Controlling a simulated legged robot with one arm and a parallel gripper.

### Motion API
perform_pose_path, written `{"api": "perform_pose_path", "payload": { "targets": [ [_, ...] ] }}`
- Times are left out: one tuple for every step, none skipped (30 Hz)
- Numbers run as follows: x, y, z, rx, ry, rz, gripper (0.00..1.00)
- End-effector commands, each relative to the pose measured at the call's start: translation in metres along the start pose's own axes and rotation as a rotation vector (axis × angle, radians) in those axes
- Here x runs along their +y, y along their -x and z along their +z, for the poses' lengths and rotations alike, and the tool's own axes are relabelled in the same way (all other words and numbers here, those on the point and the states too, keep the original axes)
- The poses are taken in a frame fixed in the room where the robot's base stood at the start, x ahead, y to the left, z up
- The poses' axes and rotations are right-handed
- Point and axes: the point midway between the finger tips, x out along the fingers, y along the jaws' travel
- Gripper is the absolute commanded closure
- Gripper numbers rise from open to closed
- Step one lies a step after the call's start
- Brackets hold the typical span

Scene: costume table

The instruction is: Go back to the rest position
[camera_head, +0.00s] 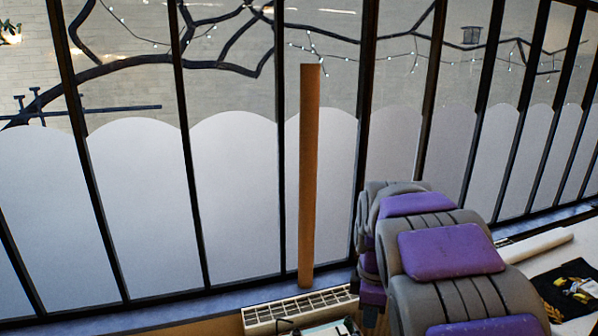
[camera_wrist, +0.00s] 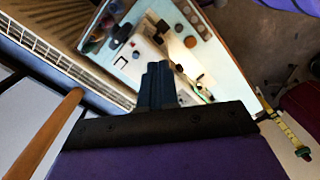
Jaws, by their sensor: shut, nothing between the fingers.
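My gripper (camera_wrist: 158,68) shows in the wrist view as two dark fingers held together, with nothing between them. It is over a pale tabletop (camera_wrist: 222,62) with small objects on it. I cannot tell how high above it the fingers are. In the head view my purple and grey arm fills the lower right, and the fingers are hidden.
A brown wooden post (camera_head: 309,180) stands upright before the dark-framed window, left of my arm. A slatted heater (camera_head: 298,309) lies low by the wall. At the right, a pale roll (camera_head: 537,245) and a black cloth (camera_head: 562,296) with yellow items lie on a white surface.

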Motion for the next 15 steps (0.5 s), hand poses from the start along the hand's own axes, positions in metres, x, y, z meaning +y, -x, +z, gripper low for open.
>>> {"api": "perform_pose_path", "payload": {
  "targets": [
    [-0.018,0.002,0.008,-0.001,-0.08,-0.008,1.0],
    [-0.028,0.004,0.012,-0.003,-0.13,-0.01,1.0],
    [-0.041,0.004,0.016,-0.005,-0.196,-0.014,1.0],
    [-0.052,0.004,0.019,-0.008,-0.246,-0.02,1.0],
    [-0.063,0.005,0.021,-0.01,-0.294,-0.022,1.0],
    [-0.077,0.005,0.023,-0.014,-0.357,-0.025,1.0],
    [-0.088,0.003,0.025,-0.018,-0.405,-0.031,1.0],
    [-0.099,0.003,0.028,-0.02,-0.452,-0.033,1.0],
    [-0.114,0.002,0.03,-0.024,-0.514,-0.037,1.0],
    [-0.125,0.0,0.032,-0.029,-0.56,-0.043,1.0],
    [-0.137,-0.001,0.034,-0.032,-0.606,-0.045,1.0],
    [-0.151,-0.003,0.037,-0.036,-0.666,-0.05,1.0],
    [-0.163,-0.005,0.04,-0.041,-0.71,-0.057,1.0],
    [-0.173,-0.007,0.042,-0.043,-0.755,-0.06,1.0],
    [-0.188,-0.01,0.046,-0.046,-0.813,-0.066,1.0]
  ]
}}
